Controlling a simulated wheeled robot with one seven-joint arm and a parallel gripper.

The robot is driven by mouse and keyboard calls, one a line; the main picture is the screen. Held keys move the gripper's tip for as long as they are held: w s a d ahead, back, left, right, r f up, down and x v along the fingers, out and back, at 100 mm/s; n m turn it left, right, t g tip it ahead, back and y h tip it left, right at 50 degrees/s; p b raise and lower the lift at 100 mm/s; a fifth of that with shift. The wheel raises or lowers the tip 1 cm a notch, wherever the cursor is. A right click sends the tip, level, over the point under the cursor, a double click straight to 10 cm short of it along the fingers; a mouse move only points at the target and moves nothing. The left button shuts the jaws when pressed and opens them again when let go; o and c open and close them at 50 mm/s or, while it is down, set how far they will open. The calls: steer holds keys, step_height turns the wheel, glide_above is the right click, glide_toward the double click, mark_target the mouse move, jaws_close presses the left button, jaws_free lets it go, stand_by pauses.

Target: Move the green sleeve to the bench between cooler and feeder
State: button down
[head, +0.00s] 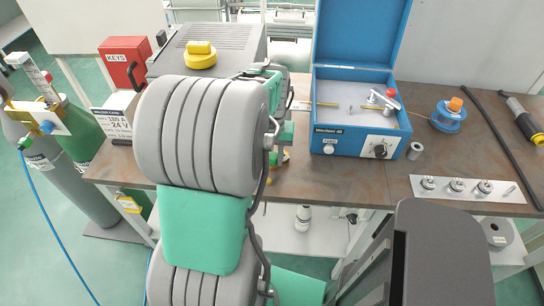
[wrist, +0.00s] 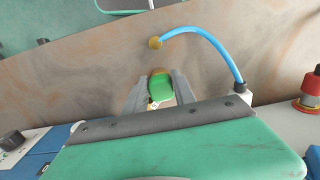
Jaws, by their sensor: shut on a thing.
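The green sleeve (wrist: 160,88) sits between the two fingers of my gripper (wrist: 160,92) in the wrist view. The fingers are shut on its sides, and its far end looks brownish. The brown bench (wrist: 90,75) lies beyond it; I cannot tell whether the sleeve touches the bench. In the head view my arm hides the gripper and the sleeve. The cooler (head: 205,48), a grey machine, stands on the bench at the left. The blue feeder (head: 345,137), with its lid raised, stands to the right. My arm covers much of the gap between them.
In the wrist view a blue hose (wrist: 208,38) arches to a brass end (wrist: 155,42) near the sleeve. A blue spool (head: 448,116), a small grey cylinder (head: 415,151) and a plate with fittings (head: 463,195) occupy the bench right. Gas bottles (head: 82,150) stand left.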

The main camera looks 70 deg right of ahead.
steer(key=shift+f, duration=0.1)
steer(key=shift+f, duration=0.15)
steer(key=c, duration=1)
jaws_free()
steer(key=shift+c, duration=0.2)
